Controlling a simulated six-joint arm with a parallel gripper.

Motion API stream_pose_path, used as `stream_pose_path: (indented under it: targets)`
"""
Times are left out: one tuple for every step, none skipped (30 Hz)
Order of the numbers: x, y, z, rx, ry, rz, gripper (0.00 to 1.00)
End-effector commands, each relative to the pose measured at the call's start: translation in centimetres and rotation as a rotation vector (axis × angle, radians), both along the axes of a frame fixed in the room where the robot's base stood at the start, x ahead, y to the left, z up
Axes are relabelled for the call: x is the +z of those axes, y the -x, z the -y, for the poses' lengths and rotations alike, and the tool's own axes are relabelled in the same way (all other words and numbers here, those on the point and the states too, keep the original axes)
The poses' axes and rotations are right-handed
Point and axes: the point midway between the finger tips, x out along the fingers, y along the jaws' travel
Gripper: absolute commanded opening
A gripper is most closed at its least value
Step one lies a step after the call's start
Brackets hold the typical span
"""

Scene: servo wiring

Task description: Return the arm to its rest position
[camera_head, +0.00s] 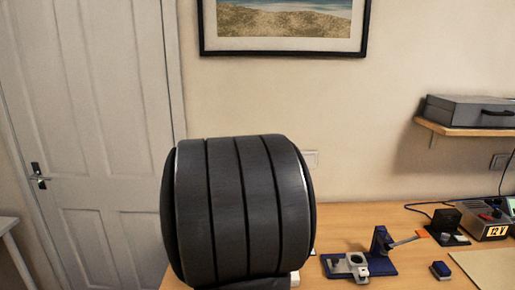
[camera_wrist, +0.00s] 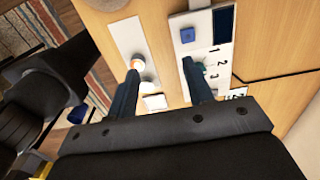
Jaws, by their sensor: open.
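My gripper (camera_wrist: 160,70) shows in the wrist view with its two dark blue fingers wide apart and nothing between them. It is over the wooden table (camera_wrist: 163,60). A large dark rounded link of my arm (camera_head: 240,210) stands in the middle of the head view and hides part of the table. My gripper is not visible in the head view.
In the wrist view, a white numbered panel (camera_wrist: 210,50) with a blue square (camera_wrist: 187,35) lies by the right finger. In the head view, a blue stand (camera_head: 380,262), a 12 V supply (camera_head: 488,226) and a shelf with a grey case (camera_head: 465,111) are at right.

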Motion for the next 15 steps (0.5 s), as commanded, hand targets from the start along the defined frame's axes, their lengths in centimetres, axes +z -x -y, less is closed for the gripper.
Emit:
stream_pose_path:
  targets:
    - [0.3, -1.0, 0.1, -0.001, 0.0, 0.0, 0.47]
    - [0.4, -1.5, 0.1, -0.002, 0.0, -0.001, 0.47]
    - [0.7, -2.2, 0.2, -0.002, 0.0, 0.0, 0.47]
    - [0.9, -2.7, 0.2, -0.002, 0.0, 0.0, 0.47]
    - [1.0, -3.2, 0.3, -0.002, 0.0, -0.001, 0.47]
    - [1.3, -3.9, 0.4, -0.002, 0.0, 0.0, 0.47]
    - [1.4, -4.4, 0.5, -0.002, 0.0, 0.0, 0.47]
    - [1.6, -4.9, 0.5, -0.001, 0.0, 0.0, 0.47]
    - [1.8, -5.6, 0.6, -0.001, 0.0, -0.001, 0.47]
    - [2.0, -6.1, 0.7, -0.001, 0.0, 0.0, 0.47]
    - [1.7, -6.2, 0.2, 0.002, 0.0, -0.002, 0.47]
    - [1.2, -6.2, -0.6, 0.004, 0.001, -0.004, 0.47]
    - [0.9, -6.3, -1.2, 0.004, 0.001, -0.004, 0.47]
    - [0.6, -6.4, -1.7, 0.005, 0.001, -0.003, 0.47]
    - [0.1, -6.5, -2.4, 0.004, 0.001, -0.003, 0.47]
